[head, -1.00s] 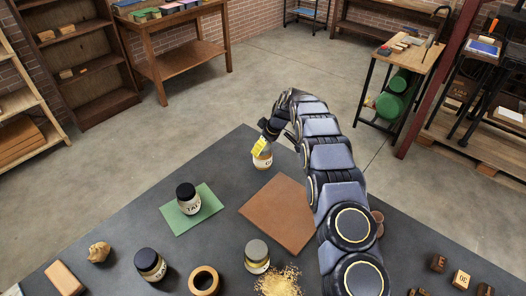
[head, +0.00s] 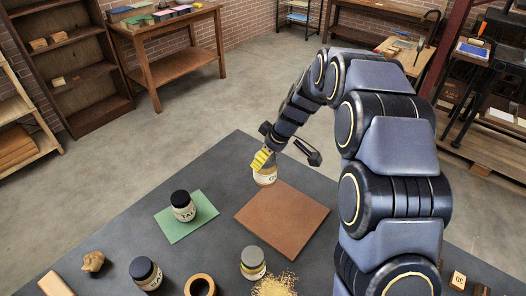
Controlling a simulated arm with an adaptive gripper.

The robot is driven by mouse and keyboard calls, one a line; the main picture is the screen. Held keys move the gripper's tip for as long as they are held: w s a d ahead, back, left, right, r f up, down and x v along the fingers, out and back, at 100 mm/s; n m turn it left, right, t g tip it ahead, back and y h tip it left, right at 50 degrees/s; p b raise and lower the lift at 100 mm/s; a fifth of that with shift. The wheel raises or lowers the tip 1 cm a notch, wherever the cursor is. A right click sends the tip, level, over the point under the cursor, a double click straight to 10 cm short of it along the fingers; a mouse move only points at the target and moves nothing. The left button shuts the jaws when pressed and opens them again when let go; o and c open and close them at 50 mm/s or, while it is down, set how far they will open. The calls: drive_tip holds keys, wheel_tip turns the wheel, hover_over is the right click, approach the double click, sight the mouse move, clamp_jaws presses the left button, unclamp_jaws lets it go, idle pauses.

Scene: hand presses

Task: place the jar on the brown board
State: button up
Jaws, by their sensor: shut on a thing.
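My gripper (head: 263,160) is shut on a small jar (head: 265,177) with a pale, lettered label and a yellowish band at its base. Yellow finger pads cover the jar's top. The brown board (head: 284,219) lies flat and bare on the dark table. The held jar is at the board's far left corner in the picture. I cannot tell whether the jar's base touches anything or hangs just above the surface.
A dark-lidded jar (head: 183,206) stands on a green board (head: 205,217) to the left. Another dark-lidded jar (head: 146,273), a grey-lidded jar (head: 253,262), a wooden ring (head: 200,285) and tan crumbs (head: 274,284) lie nearer. My arm hides the table's right side.

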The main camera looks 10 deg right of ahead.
drive_tip(key=s+d+r+m, duration=0.1)
drive_tip(key=s+d, duration=0.2)
drive_tip(key=s, duration=0.4)
drive_tip(key=shift+d+r+h, duration=0.15)
drive_tip(key=shift+d+h, duration=0.15)
drive_tip(key=shift+d, duration=0.1)
drive_tip(key=shift+m, duration=0.6)
drive_tip(key=s, duration=0.9)
drive_tip(key=shift+s+d+r, duration=0.2)
drive_tip(key=shift+s+d, duration=0.1)
drive_tip(key=shift+d, duration=0.1)
drive_tip(key=shift+s+a, duration=0.1)
drive_tip(key=shift+s, duration=0.25)
drive_tip(key=w+f, duration=0.5)
drive_tip(key=w, duration=0.4)
drive_tip(key=shift+t, duration=0.3)
drive_tip(key=shift+w+f, duration=0.75)
drive_tip(key=shift+f, duration=0.6)
drive_tip(key=shift+w+f, duration=0.8)
drive_tip(key=shift+f, duration=0.5)
drive_tip(key=shift+w+f, duration=0.75)
drive_tip(key=shift+f, duration=0.6)
drive_tip(key=shift+f, duration=0.1)
drive_tip(key=o, duration=1.1)
drive_tip(key=shift+c, duration=0.2)
